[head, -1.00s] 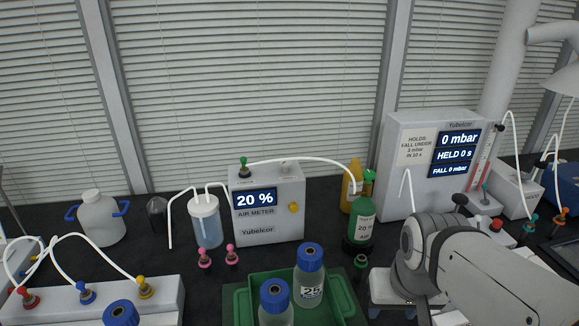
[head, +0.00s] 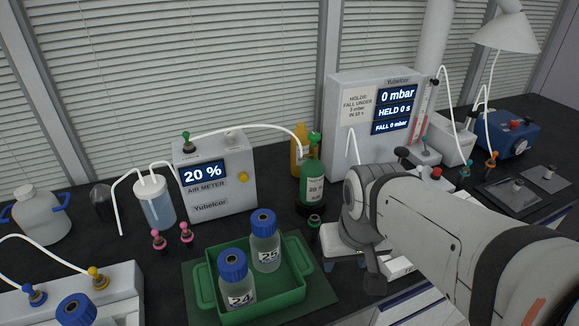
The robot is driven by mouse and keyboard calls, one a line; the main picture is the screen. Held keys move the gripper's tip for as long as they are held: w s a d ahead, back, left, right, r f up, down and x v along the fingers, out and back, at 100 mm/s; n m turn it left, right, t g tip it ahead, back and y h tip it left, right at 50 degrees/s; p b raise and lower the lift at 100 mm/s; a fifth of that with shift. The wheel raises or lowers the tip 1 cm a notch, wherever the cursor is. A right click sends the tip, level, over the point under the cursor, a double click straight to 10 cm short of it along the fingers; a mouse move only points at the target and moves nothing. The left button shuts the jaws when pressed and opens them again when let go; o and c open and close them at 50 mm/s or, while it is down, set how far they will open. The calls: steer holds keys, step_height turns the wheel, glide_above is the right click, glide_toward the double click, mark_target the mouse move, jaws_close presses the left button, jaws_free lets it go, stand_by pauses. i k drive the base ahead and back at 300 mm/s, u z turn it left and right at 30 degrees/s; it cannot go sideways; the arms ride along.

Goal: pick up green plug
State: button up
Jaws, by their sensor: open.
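A small dark plug with a green top (head: 314,222) stands on the black counter, just in front of the green bottle and right of the green tray. Another green-topped plug (head: 186,140) sits on top of the air meter with a white hose at it. My gripper (head: 345,265) hangs at the end of my arm, right of and nearer than the small green plug, apart from it. It points down, open, and no object shows in it. My arm's wrist hides part of the counter behind it.
The green tray (head: 205,283) holds two blue-capped bottles. The green bottle (head: 312,183), air meter (head: 212,190) and pressure box (head: 352,135) stand behind. Two pink plugs (head: 186,233) stand left of the tray. The counter's front edge runs below my arm.

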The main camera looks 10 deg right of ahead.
mark_target(186, 135)
steer(key=u, duration=0.2)
steer(key=k, duration=1.05)
steer(key=u, duration=0.95)
steer(key=i, duration=1.15)
steer(key=z, duration=0.6)
steer(key=k, duration=0.85)
steer(key=z, duration=0.15)
steer(key=i, duration=0.65)
